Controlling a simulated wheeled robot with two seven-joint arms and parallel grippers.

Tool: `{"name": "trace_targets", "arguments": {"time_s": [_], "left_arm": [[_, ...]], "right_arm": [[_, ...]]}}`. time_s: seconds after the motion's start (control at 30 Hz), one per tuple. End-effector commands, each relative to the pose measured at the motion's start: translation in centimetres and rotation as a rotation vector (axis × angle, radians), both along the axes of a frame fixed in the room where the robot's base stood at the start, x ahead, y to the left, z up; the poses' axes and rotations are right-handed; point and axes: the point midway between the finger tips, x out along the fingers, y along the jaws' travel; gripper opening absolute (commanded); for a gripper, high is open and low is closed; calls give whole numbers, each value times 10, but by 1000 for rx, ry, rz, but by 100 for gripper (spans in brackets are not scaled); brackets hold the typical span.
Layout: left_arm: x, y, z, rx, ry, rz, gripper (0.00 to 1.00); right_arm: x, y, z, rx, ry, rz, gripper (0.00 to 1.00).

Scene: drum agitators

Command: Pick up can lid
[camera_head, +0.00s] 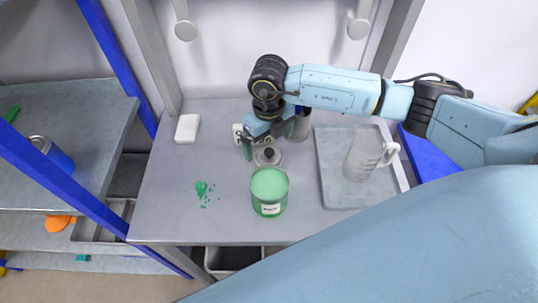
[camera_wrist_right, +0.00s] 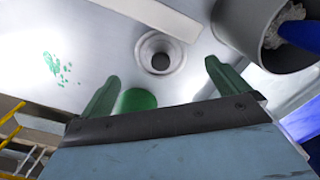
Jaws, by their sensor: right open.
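The can lid (camera_head: 268,156) is a round grey disc with a dark knob, lying on the grey table behind the green jar. It also shows in the right wrist view (camera_wrist_right: 161,54), ahead of and between the fingertips. My right gripper (camera_head: 266,140) is open and empty, close above the lid. Its two green fingers (camera_wrist_right: 162,78) are spread in the wrist view, apart from the knob. The grey can (camera_head: 303,127) stands just right of the gripper, partly hidden by it. In the wrist view the can (camera_wrist_right: 236,30) is open, with pale and blue contents. My left gripper is not in view.
A green-filled jar (camera_head: 269,188) stands in front of the lid. Green crumbs (camera_head: 204,192) lie to the left, and a white block (camera_head: 187,128) behind them. A grey tray (camera_head: 335,195) holds a clear pitcher (camera_head: 362,155) at right. The table's front left is clear.

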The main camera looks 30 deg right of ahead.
Motion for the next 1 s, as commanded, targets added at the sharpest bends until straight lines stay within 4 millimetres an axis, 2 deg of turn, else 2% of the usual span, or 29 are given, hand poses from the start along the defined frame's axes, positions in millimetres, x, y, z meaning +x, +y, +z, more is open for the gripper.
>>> {"name": "trace_targets", "arguments": {"time_s": [0.1,0.3,0.57,0.67,0.93,1.0], "left_arm": [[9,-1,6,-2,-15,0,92],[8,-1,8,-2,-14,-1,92],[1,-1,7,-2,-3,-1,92],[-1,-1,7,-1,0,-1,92],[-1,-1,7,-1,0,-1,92],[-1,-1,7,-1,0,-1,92]], "right_arm": [[-1,-1,-17,-1,6,-1,100],[0,-1,-43,0,3,0,100],[0,-1,-47,1,1,1,100],[0,-1,-47,1,1,1,90],[0,-1,-47,1,1,0,54],[0,-1,-47,1,1,0,52]]}}
